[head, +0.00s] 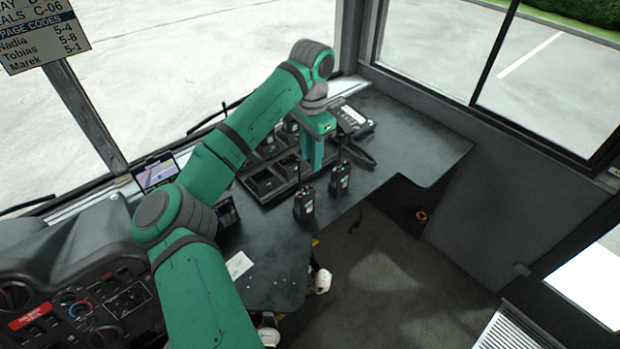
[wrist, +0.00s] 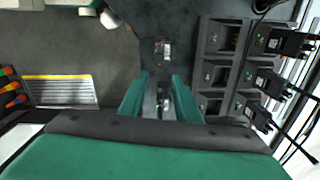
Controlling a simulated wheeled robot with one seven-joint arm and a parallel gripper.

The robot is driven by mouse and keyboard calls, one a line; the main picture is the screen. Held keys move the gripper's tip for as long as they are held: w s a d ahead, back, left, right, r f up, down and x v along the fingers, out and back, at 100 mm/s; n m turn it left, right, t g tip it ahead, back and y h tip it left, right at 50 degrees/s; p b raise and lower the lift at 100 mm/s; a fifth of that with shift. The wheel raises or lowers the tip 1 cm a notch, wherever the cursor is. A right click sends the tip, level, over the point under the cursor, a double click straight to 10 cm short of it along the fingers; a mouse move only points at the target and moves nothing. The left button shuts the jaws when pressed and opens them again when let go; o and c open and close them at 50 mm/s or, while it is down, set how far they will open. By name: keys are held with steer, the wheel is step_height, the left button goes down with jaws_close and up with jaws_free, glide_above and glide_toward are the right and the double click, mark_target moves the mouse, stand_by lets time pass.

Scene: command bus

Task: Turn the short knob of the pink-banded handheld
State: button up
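Two dark handhelds stand on the desk in the head view, one nearer (head: 304,206) and one to its right (head: 340,181), each with a thin antenna. I cannot make out a pink band on either. My gripper (head: 316,165) points down just behind them, beside the charging rack. In the wrist view my gripper (wrist: 161,82) has its two green fingers apart. A handheld (wrist: 163,98) shows in the gap between them, with no clear contact. Another handheld (wrist: 162,50) is beyond the fingertips. Their knobs are too small to tell apart.
A charging rack (wrist: 209,75) has several empty slots and several dark handhelds (wrist: 285,41) with antennas along its far side. A desk phone or radio unit (head: 352,120) stands at the back right. A white paper (head: 239,265) lies on the desk. The right desk top (head: 425,145) is clear.

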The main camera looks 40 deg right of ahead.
mark_target(311, 185)
step_height(311, 185, down, 9)
steer(key=shift+f, duration=0.15)
stand_by(0.4)
jaws_close()
